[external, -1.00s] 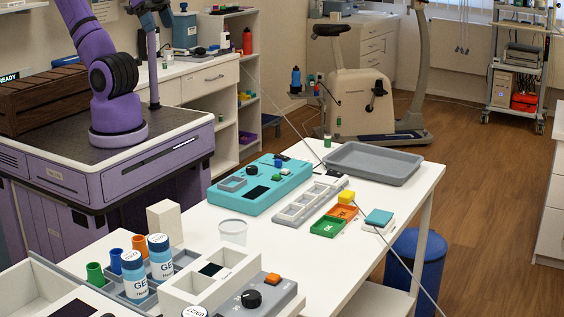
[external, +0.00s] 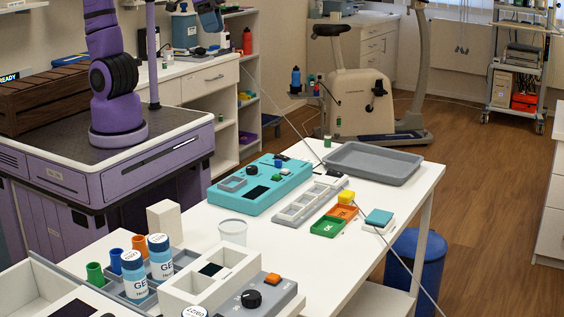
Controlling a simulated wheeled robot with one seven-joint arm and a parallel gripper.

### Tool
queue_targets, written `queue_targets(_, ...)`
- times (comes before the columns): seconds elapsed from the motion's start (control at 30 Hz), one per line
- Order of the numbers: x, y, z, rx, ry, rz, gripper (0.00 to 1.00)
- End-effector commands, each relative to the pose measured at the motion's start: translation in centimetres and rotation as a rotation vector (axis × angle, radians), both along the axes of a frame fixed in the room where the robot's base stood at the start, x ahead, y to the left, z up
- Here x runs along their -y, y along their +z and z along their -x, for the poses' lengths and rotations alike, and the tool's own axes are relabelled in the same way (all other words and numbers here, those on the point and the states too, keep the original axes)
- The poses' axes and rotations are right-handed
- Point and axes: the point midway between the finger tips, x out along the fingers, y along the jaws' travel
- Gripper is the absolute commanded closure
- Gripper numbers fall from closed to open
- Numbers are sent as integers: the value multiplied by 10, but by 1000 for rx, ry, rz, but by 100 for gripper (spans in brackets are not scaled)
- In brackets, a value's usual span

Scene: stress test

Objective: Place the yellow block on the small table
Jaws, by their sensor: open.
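The yellow block (external: 346,197) is small and sits at the far end of a row of small trays on the white table (external: 290,250). It is beside the orange tray (external: 341,212), and I cannot tell what lies directly under it. My gripper (external: 209,18) is at the top edge of the external view, partly cut off, high above and far to the left of the yellow block. It is open, and I see nothing held in it. I cannot tell for sure which surface is the small table.
A green tray (external: 327,228), a teal block (external: 379,216), a grey tray (external: 372,163) and a teal device (external: 262,184) share the white table. Bottles (external: 160,258) and a cup (external: 233,231) stand nearer. Thin rods or cables cross the right part. A blue bin (external: 417,262) stands beside the table.

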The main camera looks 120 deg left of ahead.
Motion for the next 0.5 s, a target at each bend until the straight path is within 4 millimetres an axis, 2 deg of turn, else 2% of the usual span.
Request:
queue_targets(0.03,-4,-7,-17,-17,40,9,32)
queue_targets(0.1,-11,-15,-37,-35,101,22,32)
queue_targets(0.27,-26,-39,-82,-69,238,38,32)
queue_targets(0.5,-51,-88,-145,-112,444,40,32)
